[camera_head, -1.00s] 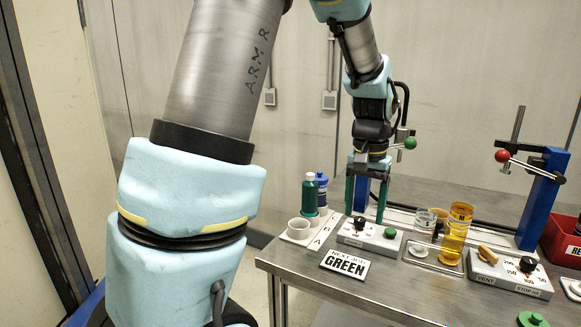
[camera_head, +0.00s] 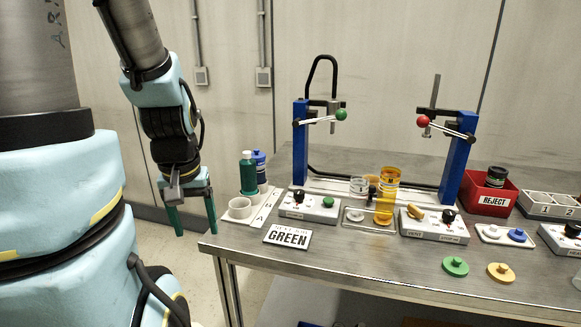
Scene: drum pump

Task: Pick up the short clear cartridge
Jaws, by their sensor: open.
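The short clear cartridge (camera_head: 359,187) stands at the back of a small shallow tray (camera_head: 352,224) near the middle of the table. A taller amber cartridge (camera_head: 388,190) stands just right of it. My gripper (camera_head: 195,232) is at the left, beside the table's left edge, with its two green fingers pointing down. It is open with nothing between the fingers, well apart from the clear cartridge.
Blue posts (camera_head: 299,145) with clamp levers stand behind the tray. A switch box (camera_head: 308,207) and the GREEN sign (camera_head: 288,236) lie left of it. Green and blue bottles (camera_head: 248,174) stand near my gripper. A red REJECT bin (camera_head: 487,195) is at right.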

